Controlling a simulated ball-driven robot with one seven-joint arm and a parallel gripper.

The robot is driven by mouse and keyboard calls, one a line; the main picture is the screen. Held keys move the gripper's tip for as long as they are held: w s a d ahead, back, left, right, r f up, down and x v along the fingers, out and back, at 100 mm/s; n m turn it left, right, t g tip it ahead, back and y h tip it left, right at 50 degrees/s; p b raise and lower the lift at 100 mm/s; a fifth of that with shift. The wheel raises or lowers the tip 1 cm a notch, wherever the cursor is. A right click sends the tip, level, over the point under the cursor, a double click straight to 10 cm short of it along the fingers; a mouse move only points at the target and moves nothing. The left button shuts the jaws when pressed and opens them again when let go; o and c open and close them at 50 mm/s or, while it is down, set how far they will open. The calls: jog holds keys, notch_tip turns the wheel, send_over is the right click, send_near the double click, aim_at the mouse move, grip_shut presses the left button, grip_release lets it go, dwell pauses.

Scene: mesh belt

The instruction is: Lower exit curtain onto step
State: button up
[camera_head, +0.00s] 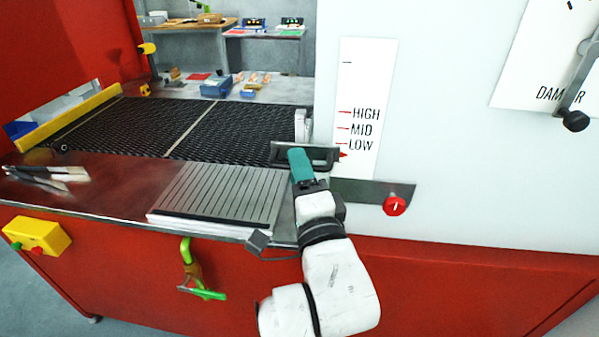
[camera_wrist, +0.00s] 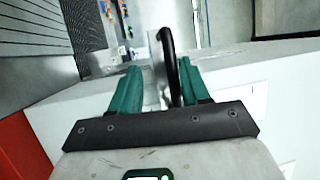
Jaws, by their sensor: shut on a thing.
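My gripper (camera_head: 300,165), with teal fingers, is shut on a black bar handle (camera_head: 327,156) at the right end of the mesh belt. The handle also shows between the fingers in the wrist view (camera_wrist: 168,48). A white scale plate (camera_head: 362,85) with HIGH, MID and LOW marks is on the wall right of the handle. A red pointer (camera_head: 343,155) beside the handle sits slightly below the LOW line. The curtain itself is not clearly visible behind my gripper and the handle.
The dark mesh belt (camera_head: 150,128) runs left behind a grooved metal plate (camera_head: 220,192). A red knob (camera_head: 394,206) is below the scale. A damper lever (camera_head: 577,95) is at far right. Tongs (camera_head: 45,174) lie at left; a yellow button box (camera_head: 37,235) is on the front.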

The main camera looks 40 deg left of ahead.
jog(key=shift+f, duration=0.8)
jog(key=shift+o, duration=1.3)
jog(key=shift+g, duration=0.3)
jog(key=r+p+v, duration=0.1)
jog(key=p+v, duration=0.1)
jog(key=v, duration=1)
jog(key=shift+s+p, duration=0.2)
jog(key=shift+p, duration=0.2)
jog(key=shift+d+p, duration=0.1)
jog(key=shift+p, duration=0.2)
jog(key=b+v, duration=0.3)
jog(key=v, duration=0.8)
jog(key=shift+f, duration=0.15)
